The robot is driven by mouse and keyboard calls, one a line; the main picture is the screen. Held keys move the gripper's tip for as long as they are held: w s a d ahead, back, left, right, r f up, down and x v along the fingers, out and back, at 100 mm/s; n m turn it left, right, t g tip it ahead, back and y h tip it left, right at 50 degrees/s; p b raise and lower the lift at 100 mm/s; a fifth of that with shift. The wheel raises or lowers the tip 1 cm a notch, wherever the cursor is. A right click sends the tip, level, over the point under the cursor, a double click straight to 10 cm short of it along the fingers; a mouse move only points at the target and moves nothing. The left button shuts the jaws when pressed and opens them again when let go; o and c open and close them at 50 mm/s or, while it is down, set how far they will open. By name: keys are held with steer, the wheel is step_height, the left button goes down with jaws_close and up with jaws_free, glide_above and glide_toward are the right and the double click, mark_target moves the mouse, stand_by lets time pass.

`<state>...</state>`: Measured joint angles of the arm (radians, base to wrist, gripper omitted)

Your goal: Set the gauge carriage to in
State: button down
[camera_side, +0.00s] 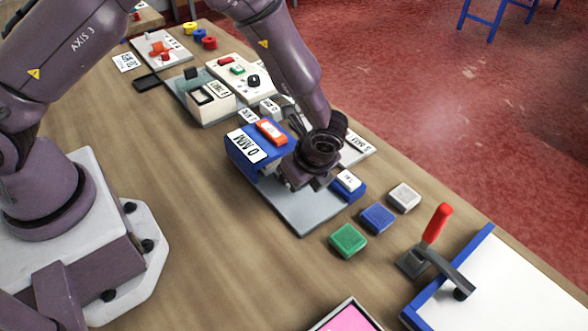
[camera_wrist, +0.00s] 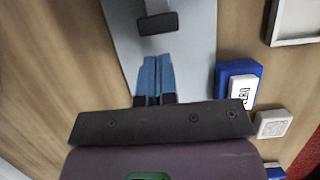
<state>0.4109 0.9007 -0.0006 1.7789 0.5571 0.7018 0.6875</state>
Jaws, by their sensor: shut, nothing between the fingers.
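My gripper (camera_side: 302,180) is low over a grey plate (camera_side: 312,212) on the wooden bench. In the wrist view its two blue fingers (camera_wrist: 155,75) are shut together with nothing between them, over the plate (camera_wrist: 190,45). A small black block (camera_wrist: 157,22) lies on the plate just beyond the fingertips, apart from them in that picture. In the side view a blue block (camera_side: 239,162) labelled "0 MM", with an orange piece (camera_side: 271,132) on top, stands at the plate's left end. I cannot tell which part is the gauge carriage; my gripper hides the middle of the plate.
A blue block with a white label (camera_side: 348,181) stands right of the plate. Green (camera_side: 347,240), blue (camera_side: 377,218) and grey (camera_side: 404,197) square pieces lie nearby. A red-handled clamp (camera_side: 437,224) is at right. A cream box (camera_side: 210,103) stands behind.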

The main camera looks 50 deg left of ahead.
steer(key=shift+d+r, duration=0.15)
steer(key=shift+d, duration=0.4)
steer(key=shift+d+r, duration=0.15)
steer(key=shift+d, duration=0.4)
steer(key=v, duration=0.9)
steer(key=s+a+r+n+t+h, duration=0.2)
steer(key=s+a+r+n, duration=0.5)
steer(key=s+r+n, duration=0.2)
steer(key=s+a+r+n+t+h, duration=0.2)
steer(key=s+a+r+n, duration=0.6)
steer(key=r, duration=0.5)
steer(key=shift+s+a+n+t, duration=0.3)
steer(key=shift+s+n+t, duration=0.2)
steer(key=shift+t, duration=0.3)
